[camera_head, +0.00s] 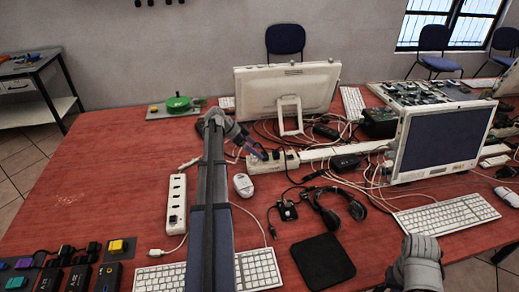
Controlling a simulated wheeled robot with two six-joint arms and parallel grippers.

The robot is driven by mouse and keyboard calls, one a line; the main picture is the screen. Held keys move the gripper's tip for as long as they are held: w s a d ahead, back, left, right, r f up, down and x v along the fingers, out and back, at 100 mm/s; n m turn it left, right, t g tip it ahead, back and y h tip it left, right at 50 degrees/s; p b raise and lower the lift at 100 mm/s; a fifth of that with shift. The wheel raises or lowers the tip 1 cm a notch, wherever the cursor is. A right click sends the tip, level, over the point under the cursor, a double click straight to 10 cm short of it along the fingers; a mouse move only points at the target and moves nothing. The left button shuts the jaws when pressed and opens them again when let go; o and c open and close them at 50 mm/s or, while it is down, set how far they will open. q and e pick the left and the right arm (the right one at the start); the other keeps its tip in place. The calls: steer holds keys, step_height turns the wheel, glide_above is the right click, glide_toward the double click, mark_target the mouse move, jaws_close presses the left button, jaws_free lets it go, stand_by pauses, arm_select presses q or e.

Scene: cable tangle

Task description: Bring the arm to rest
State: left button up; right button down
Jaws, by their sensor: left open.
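My left arm (212,200) reaches from the bottom edge far over the red table. Its grey wrist bends to the right at the far end. My left gripper (262,153) is open beside the pale power strip (283,161) behind the white mouse; whether it touches the strip I cannot tell. I see nothing held in it. A grey joint of my right arm (416,265) shows at the bottom right; its gripper is not in view.
Tangled cables run around the monitor (287,88) and the second screen (441,138). A white power strip (176,205), headphones (340,207), a black pad (323,261) and a keyboard (446,214) lie nearby. The table's left part (110,170) is clear.

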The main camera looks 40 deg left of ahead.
arm_select(q)
steer(key=p+v, duration=0.2)
steer(key=v, duration=0.2)
steer(key=shift+s+r+p, duration=0.1)
steer(key=shift+r+p, duration=0.2)
steer(key=shift+p, duration=0.05)
steer(key=shift+s+a+r, duration=0.15)
steer(key=shift+s, duration=0.05)
steer(key=d+f+n+g+y+p, duration=0.15)
steer(key=d+g, duration=0.35)
steer(key=d, duration=2.6)
steer(key=s+d+n+y+p, duration=0.1)
steer(key=s+d+y, duration=0.1)
steer(key=s+d, duration=0.6)
steer(key=s+d+n+g+y+p, duration=0.1)
steer(key=s+d+y, duration=0.2)
steer(key=s+d, duration=0.6)
steer(key=d, duration=0.5)
steer(key=shift+d+g+p, duration=0.3)
steer(key=shift+d, duration=0.05)
